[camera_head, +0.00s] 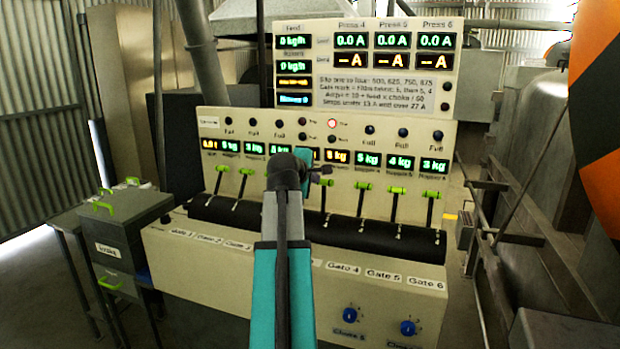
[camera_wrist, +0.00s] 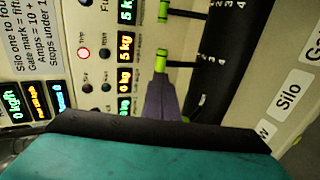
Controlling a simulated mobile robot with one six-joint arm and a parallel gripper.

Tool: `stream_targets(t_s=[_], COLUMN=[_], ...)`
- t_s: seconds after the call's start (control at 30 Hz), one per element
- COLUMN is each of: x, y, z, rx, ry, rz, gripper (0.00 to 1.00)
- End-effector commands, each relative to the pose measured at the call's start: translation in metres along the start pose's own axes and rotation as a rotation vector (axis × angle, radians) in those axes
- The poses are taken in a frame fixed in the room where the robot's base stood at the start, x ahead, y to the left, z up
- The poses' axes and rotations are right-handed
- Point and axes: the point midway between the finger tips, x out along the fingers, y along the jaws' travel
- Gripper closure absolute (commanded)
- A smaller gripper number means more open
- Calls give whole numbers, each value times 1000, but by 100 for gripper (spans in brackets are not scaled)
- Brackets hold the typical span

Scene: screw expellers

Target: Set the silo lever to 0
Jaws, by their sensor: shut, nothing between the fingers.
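The silo lever (camera_head: 325,183) has a green handle on a dark shaft and stands over the black roller (camera_head: 345,231), right of my arm's end. In the wrist view, which is turned sideways, its green handle (camera_wrist: 160,63) is just beyond the purple fingers of my gripper (camera_wrist: 159,78). I cannot tell whether they touch. My gripper (camera_head: 323,170) is shut and empty, close by the handle's upper end in the head view. The Silo label (camera_wrist: 288,97) shows on the console front. The lever's mark on the scale cannot be read clearly.
The Gate 4 lever (camera_head: 363,186) stands to the right, with more green levers beyond it. Several levers stand left of my arm (camera_head: 245,171). The display panel (camera_head: 390,132) rises behind the levers. A grey cabinet (camera_head: 117,250) is at the left.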

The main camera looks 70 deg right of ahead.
Motion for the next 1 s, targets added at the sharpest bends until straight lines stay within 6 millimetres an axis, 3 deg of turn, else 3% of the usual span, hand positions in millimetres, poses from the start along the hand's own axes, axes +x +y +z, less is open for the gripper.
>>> stream_targets(t_s=[0.5,1.0], x=[70,80], y=[1,0], z=[0,0], rx=[1,1], ry=[0,1], rz=[-1,1], gripper=[100,100])
